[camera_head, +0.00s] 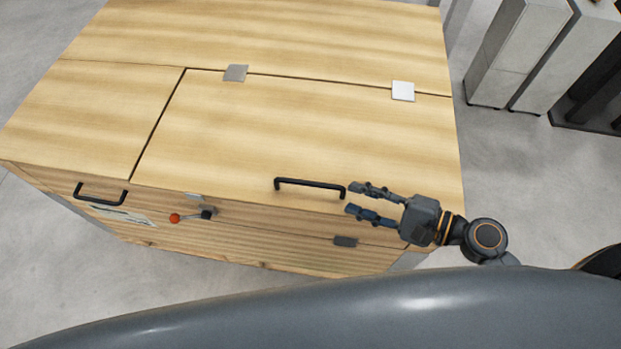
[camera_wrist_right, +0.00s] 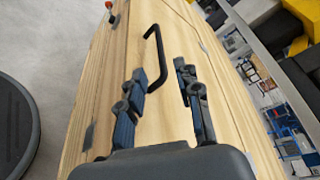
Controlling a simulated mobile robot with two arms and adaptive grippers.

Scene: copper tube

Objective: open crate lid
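The wooden crate (camera_head: 90,100) stands in front of me. Its lid (camera_head: 300,125) is a panel in the right part of the top, lying flat and closed, with two metal hinges at its back edge (camera_head: 235,73) (camera_head: 403,90). A black lid handle (camera_head: 310,183) is near the lid's front edge. My right gripper (camera_head: 352,199) is open just right of the handle, fingers pointing at it. My left gripper is not in view.
A red-knobbed latch (camera_head: 190,216) and a second black handle (camera_head: 100,194) are on the crate's front side. Grey cabinets (camera_head: 540,50) stand at the back right. Concrete floor (camera_head: 520,150) is free right of the crate.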

